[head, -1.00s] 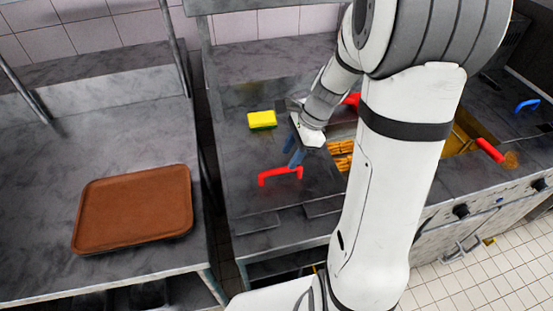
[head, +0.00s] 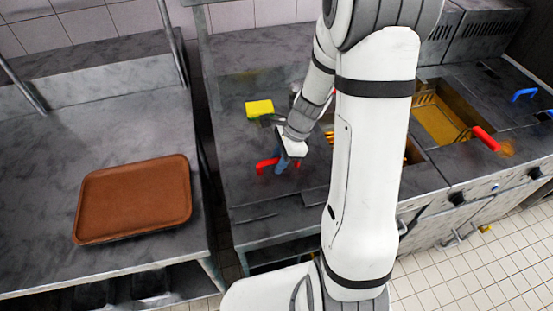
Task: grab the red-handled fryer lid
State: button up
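The red lid handle (head: 265,167) stands on a flat grey lid in the counter, left of the open fryer wells. My gripper (head: 280,167) is down at this handle, its blue-grey fingers overlapping the middle of the handle in the picture. The fingers hide part of the handle. I cannot tell whether they are apart or closed on it. The lid's outline blends into the grey counter.
A yellow and green sponge (head: 259,109) lies on the counter behind the handle. A fryer well (head: 440,122) with a red handle (head: 486,139) is to the right, with blue handles (head: 524,95) beyond. A brown tray (head: 135,199) lies on the left table.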

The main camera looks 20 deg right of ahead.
grip_shut()
jog(key=shift+r, duration=0.1)
dwell(0.4)
